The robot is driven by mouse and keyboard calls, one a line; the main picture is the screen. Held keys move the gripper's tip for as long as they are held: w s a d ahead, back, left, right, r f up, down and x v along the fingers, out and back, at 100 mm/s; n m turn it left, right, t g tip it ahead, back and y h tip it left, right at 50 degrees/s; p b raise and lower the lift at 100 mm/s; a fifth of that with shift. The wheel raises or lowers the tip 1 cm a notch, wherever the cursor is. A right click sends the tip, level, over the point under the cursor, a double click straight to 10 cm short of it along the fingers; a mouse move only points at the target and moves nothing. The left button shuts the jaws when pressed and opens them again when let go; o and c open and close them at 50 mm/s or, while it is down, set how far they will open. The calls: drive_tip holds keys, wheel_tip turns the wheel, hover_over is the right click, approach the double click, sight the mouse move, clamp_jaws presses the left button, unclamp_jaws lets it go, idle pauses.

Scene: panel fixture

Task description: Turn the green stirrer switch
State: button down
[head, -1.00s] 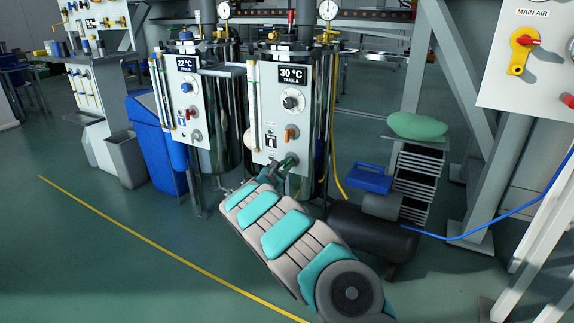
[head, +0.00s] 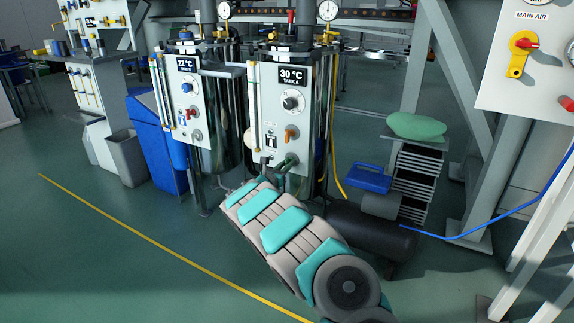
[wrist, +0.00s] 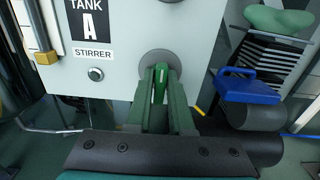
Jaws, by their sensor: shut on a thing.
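The green stirrer switch (wrist: 160,83) is a green handle on a round grey base on the white Tank A panel (wrist: 120,58). In the wrist view it stands close to upright between my fingers. My gripper (wrist: 161,100) is shut on it, one dark green finger on each side; the fingers hide part of the handle. The STIRRER label (wrist: 93,53) is to its left. In the head view my gripper (head: 284,165) is at the lower part of the Tank A panel (head: 268,110), and the switch is too small to tell apart from it.
A knob (head: 291,101) and an orange handle (head: 291,133) sit higher on the panel. Tank B's panel (head: 190,105) stands to the left. The floor at front left is clear.

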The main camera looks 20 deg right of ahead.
drive_tip(key=c, duration=0.9)
unclamp_jaws()
drive_tip(key=v, duration=0.7)
drive_tip(key=shift+s+a, duration=0.25)
drive_tip(key=shift+a, duration=0.1)
